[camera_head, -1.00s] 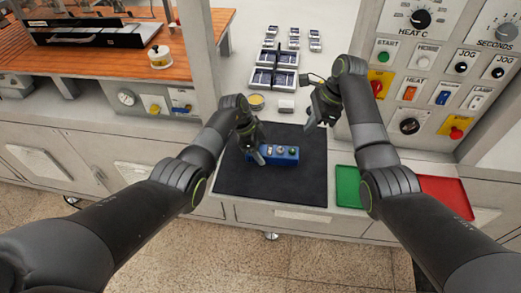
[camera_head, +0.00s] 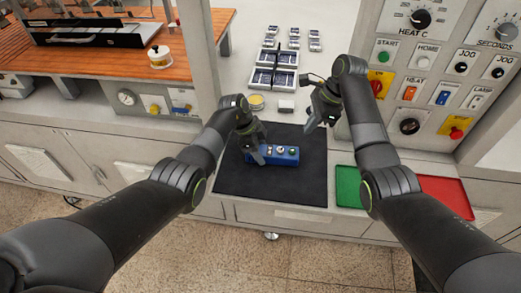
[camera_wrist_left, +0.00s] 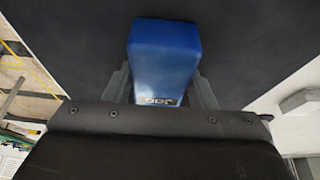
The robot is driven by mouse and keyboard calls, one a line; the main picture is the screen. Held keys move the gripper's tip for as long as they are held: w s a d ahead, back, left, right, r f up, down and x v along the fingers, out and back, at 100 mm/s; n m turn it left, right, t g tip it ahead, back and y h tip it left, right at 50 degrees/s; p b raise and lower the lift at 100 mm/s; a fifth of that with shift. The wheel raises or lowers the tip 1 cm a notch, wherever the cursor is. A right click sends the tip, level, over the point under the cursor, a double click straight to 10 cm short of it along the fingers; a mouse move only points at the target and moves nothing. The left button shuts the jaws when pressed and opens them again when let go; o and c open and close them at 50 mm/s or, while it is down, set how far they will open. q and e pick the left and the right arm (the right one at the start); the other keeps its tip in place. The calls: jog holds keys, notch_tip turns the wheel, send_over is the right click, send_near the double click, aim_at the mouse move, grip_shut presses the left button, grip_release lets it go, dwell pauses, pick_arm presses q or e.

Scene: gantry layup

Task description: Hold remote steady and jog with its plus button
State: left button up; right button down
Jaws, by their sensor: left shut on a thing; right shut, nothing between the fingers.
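In the left wrist view the remote (camera_wrist_left: 163,58) sits between my left fingers, with part of a "JOG" label showing. My left gripper (camera_head: 258,153) is shut on the remote's left end; its fingers also show in the left wrist view (camera_wrist_left: 160,88). My right gripper (camera_head: 313,122) is shut and empty, above the mat's right back edge, apart from the remote. Which button is the plus cannot be told at this size.
A green tray (camera_head: 347,186) and a red tray (camera_head: 452,196) lie right of the mat. A control panel (camera_head: 435,75) with knobs and buttons stands at the right. Solar-cell pieces (camera_head: 272,78) and a yellow round tin (camera_head: 256,102) are behind the mat. The mat's front is clear.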

dwell(0.4)
jog(key=shift+s+a+r+m+t+y, duration=0.25)
jog(key=shift+a+m+t, duration=0.3)
jog(key=shift+t, duration=0.7)
jog(key=shift+s+a+r+m+t+y, duration=0.15)
jog(key=shift+a+r+m+t+y, duration=0.25)
jog(key=shift+t, duration=0.9)
jog(key=shift+s+a+r+m+t+y, duration=0.25)
jog(key=shift+a+m+t, duration=0.4)
jog(key=shift+t, duration=0.6)
jog(key=shift+f, duration=0.1)
send_over(295, 154)
jog(key=shift+f, duration=4.3)
jog(key=shift+f, duration=0.1)
jog(key=shift+f, duration=0.3)
